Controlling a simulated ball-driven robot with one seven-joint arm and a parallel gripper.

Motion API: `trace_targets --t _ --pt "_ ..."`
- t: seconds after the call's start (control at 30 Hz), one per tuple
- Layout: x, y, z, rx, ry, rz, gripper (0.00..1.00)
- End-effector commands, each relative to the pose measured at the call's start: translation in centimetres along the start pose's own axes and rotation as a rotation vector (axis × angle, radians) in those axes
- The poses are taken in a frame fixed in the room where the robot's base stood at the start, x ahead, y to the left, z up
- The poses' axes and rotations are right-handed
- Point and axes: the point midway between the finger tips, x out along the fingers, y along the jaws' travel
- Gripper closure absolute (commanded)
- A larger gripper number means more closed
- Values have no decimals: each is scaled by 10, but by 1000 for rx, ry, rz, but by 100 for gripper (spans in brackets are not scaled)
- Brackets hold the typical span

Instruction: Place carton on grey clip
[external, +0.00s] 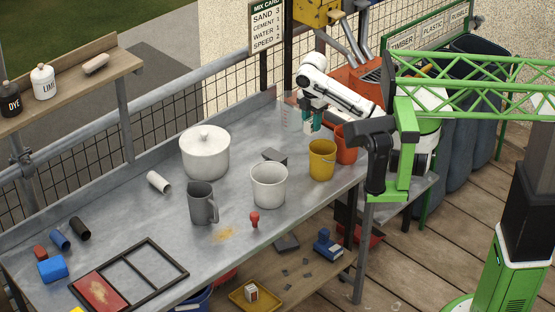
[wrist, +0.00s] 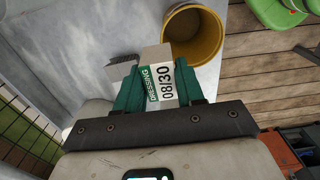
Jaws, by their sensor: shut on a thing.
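My gripper (external: 311,122) hangs above the far right part of the metal bench, pointing down. In the wrist view its green fingers (wrist: 160,88) are shut on a small white and green carton (wrist: 159,62) marked "DRESSING" and "08/30". In the external view the carton is too small and covered to make out. A dark grey piece (external: 274,157), perhaps the grey clip, lies on the bench to the lower left of my gripper. It seems to show in the wrist view (wrist: 122,61) just left of the carton, partly hidden by a finger.
A yellow bucket (external: 322,160) stands close below my gripper, with an orange bucket (external: 346,148) behind it. A white bucket (external: 269,186), grey jug (external: 201,205) and lidded white pot (external: 205,155) stand farther left. A clear beaker (external: 284,114) is left of my gripper.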

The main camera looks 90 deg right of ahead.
Motion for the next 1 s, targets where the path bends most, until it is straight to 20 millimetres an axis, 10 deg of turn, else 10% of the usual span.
trace_targets --t 0.47,1.0 --pt "-17 -63 -57 16 1 -1 91" --pt "28 25 -68 15 1 -3 91"
